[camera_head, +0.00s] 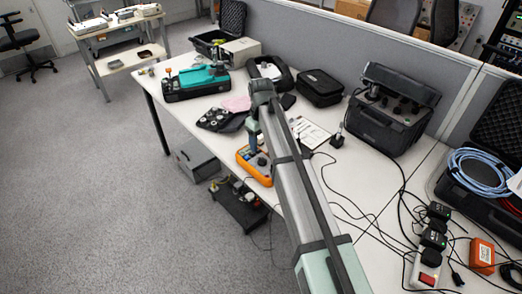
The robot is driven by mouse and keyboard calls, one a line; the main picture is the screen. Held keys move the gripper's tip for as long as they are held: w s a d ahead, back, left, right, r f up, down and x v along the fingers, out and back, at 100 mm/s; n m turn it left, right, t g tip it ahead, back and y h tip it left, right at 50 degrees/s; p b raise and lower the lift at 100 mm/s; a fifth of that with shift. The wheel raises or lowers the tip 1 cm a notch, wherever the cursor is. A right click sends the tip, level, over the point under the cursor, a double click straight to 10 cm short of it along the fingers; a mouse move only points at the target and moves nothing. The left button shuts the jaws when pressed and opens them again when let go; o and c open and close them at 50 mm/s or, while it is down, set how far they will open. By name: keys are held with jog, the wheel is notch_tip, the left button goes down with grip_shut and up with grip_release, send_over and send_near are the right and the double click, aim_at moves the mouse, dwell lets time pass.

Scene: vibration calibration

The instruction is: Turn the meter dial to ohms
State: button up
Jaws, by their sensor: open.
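The orange meter (244,154) lies on the white table near its front edge, in the middle of the view. Its dark dial (262,161) shows only in part, and I cannot read its setting. My arm crosses the meter's right side. My gripper (257,151) points down right over the meter, at or just above the dial. It is open; its fingers are small and dark here, and I cannot tell whether they touch the dial.
A teal-and-black device (200,80) and a dark foam tray (215,119) are farther back on the table. A black case (388,122) stands at the right. Cables and a power strip (425,270) clutter the near right. Grey floor is free at the left.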

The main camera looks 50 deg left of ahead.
aim_at(261, 157)
notch_tip(261, 157, up, 6)
jog(key=shift+r, duration=0.15)
dwell(0.4)
notch_tip(261, 157, down, 14)
jog(key=shift+r, duration=0.2)
dwell(0.6)
jog(key=c, duration=1)
jog(key=shift+c, duration=0.2)
